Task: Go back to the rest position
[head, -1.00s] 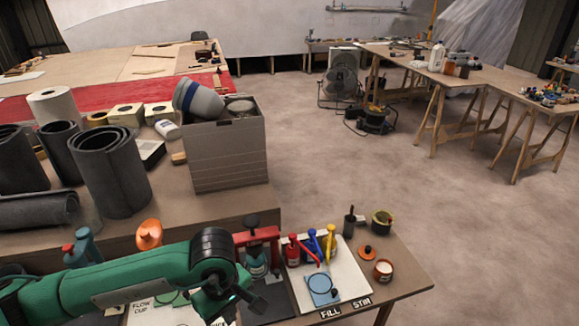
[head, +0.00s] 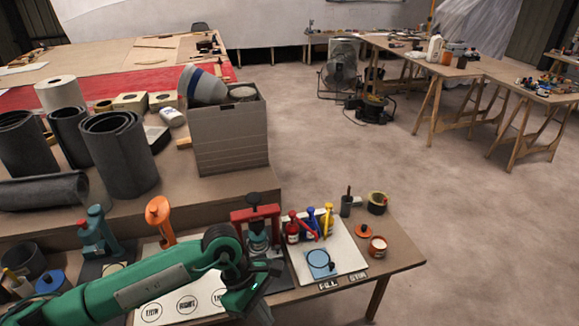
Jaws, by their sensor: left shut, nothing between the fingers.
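My left arm, green, comes in from the lower left over the near bench (head: 395,255). Its left gripper (head: 243,300) is at the bench's front, shut and empty, pointing down and partly dark against the bench. It is in front of the red press-like stand (head: 256,213) and to the left of the white board (head: 335,262) with the bottles. My right gripper is not in view.
Red, blue and yellow bottles (head: 311,224) stand on the white board. An orange tool (head: 159,215) and a teal tool (head: 98,232) stand behind my arm. A grey box (head: 230,140) and dark rolls (head: 120,155) stand beyond. Open floor (head: 400,170) lies to the right.

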